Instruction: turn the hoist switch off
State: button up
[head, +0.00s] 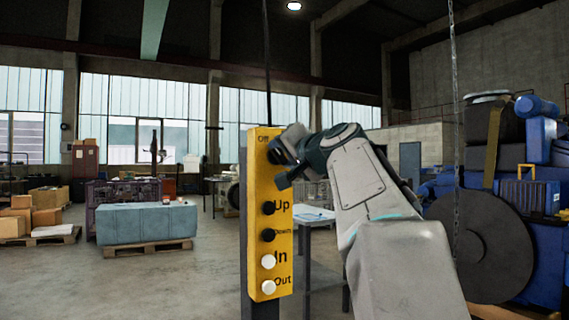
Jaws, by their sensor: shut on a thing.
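The hoist control box (264,225) is a tall yellow panel on a grey post, in the middle of the head view. It is labelled, from top to bottom, Off, Up, Down, In and Out. The Up and Down buttons are black, and the In and Out buttons are white. My gripper (279,152) is at the top of the panel, just below the Off label, and is shut on the switch there. The gripper and wrist hide most of that switch, so its position cannot be seen. My arm reaches in from the lower right.
A blue engine with a large dark flywheel (482,247) stands close on the right, with a hanging chain (456,120) before it. A table (306,213) is behind the panel. A blue-grey block (147,223) sits on a pallet at left. Floor left of the post is clear.

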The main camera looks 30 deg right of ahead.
jog(key=shift+n, duration=0.5)
jog(key=o, duration=1)
jog(key=shift+a, duration=0.1)
jog(key=s, duration=0.9)
jog(key=s+b, duration=0.1)
jog(key=s, duration=0.3)
jog(key=shift+s+d, duration=0.25)
jog(key=shift+s, duration=0.15)
